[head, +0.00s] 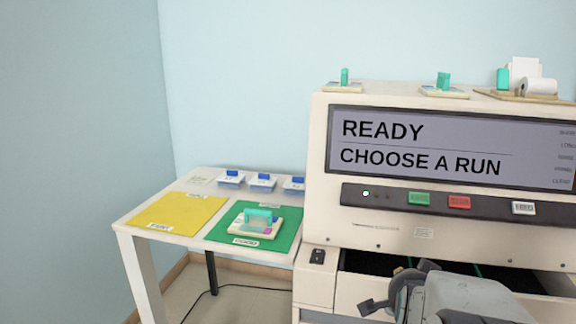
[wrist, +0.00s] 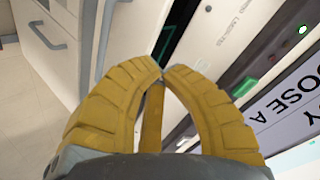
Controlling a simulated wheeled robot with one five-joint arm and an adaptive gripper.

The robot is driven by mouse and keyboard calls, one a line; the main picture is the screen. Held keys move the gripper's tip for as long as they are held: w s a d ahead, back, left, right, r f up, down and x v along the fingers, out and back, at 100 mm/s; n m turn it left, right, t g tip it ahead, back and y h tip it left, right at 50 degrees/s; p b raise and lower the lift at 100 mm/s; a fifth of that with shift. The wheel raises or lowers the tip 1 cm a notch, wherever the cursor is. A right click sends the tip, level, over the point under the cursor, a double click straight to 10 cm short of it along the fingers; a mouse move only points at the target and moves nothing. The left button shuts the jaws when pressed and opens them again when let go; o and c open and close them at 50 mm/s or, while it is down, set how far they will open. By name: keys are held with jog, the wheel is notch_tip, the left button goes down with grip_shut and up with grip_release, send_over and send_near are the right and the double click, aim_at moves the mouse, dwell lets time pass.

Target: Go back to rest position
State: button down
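My gripper (wrist: 162,74) shows in the wrist view with its ridged yellow fingers curved together and their tips meeting. A narrow yellow bar shows between them, and I see no object held. The gripper is in front of the staining machine's face, tilted in this view. In the head view my grey arm is at the bottom right, in front of the open drawer area of the machine (head: 320,200); the yellow fingers do not show there. The machine's screen (head: 425,147) reads "READY" and "CHOOSE A RUN".
A white side table (head: 125,222) at left bears a yellow mat (head: 180,214), a green mat (head: 285,235) with a teal-handled rack (head: 258,220), and blue-topped boxes (head: 262,182). Green (head: 419,198) and red (head: 459,202) buttons sit below the screen. A paper roll (head: 538,87) is on top.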

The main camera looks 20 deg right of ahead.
jog(key=a+r+n+g+y+p, duration=0.1)
jog(key=a+r+n+y+p, duration=0.2)
jog(key=a+r+n+p, duration=0.45)
jog(key=a+r+n+y+p, duration=0.3)
jog(key=a+r+p, duration=0.1)
jog(key=a, duration=0.7)
jog(key=s+a+r+n+g+y+p, duration=0.2)
jog(key=s+a+r+n+g+p, duration=0.1)
jog(key=s+a+r+n+p, duration=0.3)
jog(key=s+a+n+p, duration=0.2)
jog(key=s+a, duration=0.1)
jog(key=s, duration=0.1)
jog(key=shift+r, duration=0.3)
jog(key=shift+a, duration=0.1)
